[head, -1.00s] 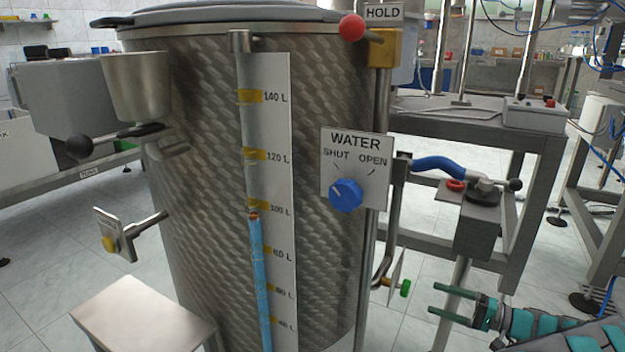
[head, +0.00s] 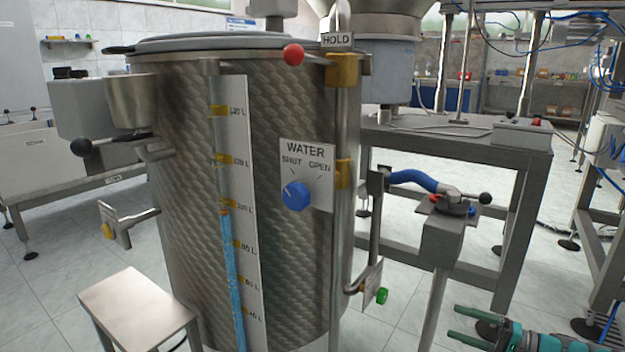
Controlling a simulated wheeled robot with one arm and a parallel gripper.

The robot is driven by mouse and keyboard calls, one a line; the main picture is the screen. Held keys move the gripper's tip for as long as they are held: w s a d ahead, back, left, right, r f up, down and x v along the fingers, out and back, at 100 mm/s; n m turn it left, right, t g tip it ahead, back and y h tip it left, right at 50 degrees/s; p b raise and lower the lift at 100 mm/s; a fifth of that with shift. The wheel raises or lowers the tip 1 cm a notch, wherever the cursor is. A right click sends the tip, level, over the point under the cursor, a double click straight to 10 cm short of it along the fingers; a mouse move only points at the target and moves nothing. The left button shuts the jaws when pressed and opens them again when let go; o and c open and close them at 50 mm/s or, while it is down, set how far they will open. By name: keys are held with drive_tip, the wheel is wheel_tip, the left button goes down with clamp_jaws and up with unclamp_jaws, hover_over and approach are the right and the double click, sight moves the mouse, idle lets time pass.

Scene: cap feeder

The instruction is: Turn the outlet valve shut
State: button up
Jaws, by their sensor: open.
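A tall steel tank (head: 285,120) stands in the middle. Its sight tube (head: 232,270) shows blue liquid up to about the 100 L mark. A plate with a green knob (head: 382,296) is on a pipe at the tank's lower right, and a yellow knob (head: 108,231) is on a pipe at the left. Which one is the outlet valve I cannot tell; no label on either is readable. The blue WATER dial (head: 295,196) points towards SHUT. My gripper (head: 454,322) is open and empty at the lower right, to the right of the green knob and apart from it.
A grey post (head: 441,245) carries a black-knobbed lever (head: 484,199) and a blue hose (head: 412,180), above and left of my gripper. A grey bench (head: 450,140) stands behind. A small stool (head: 130,298) is at the front left. A red-balled lever (head: 293,55) is by the HOLD sign.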

drive_tip(key=s+a+r+n+g, duration=0.3)
drive_tip(key=a+r+g, duration=0.25)
drive_tip(key=a, duration=0.55)
drive_tip(key=s+a+r+n+g, duration=0.35)
drive_tip(key=a+r, duration=0.35)
drive_tip(key=a, duration=0.5)
drive_tip(key=s+a+r+n+g+h, duration=0.1)
drive_tip(key=s+a+r+g+h, duration=0.15)
drive_tip(key=s+a, duration=0.35)
drive_tip(key=s+a+f+h, duration=0.1)
drive_tip(key=s+f+h, duration=0.15)
drive_tip(key=s, duration=0.45)
drive_tip(key=s+a+f+h, duration=0.1)
drive_tip(key=s+h, duration=0.3)
drive_tip(key=s, duration=0.3)
drive_tip(key=s+d+f+m+h, duration=0.2)
drive_tip(key=s+d+f+h, duration=0.3)
drive_tip(key=s+d, duration=0.55)
wheel_tip(320, 180, up, 15)
drive_tip(key=h+p, duration=0.1)
drive_tip(key=p, duration=1.3)
drive_tip(key=shift+s+a+t+h, duration=0.15)
drive_tip(key=shift+s+t+h, duration=0.15)
drive_tip(key=shift+t, duration=0.05)
drive_tip(key=shift+f+n, duration=0.15)
drive_tip(key=shift+n, duration=0.1)
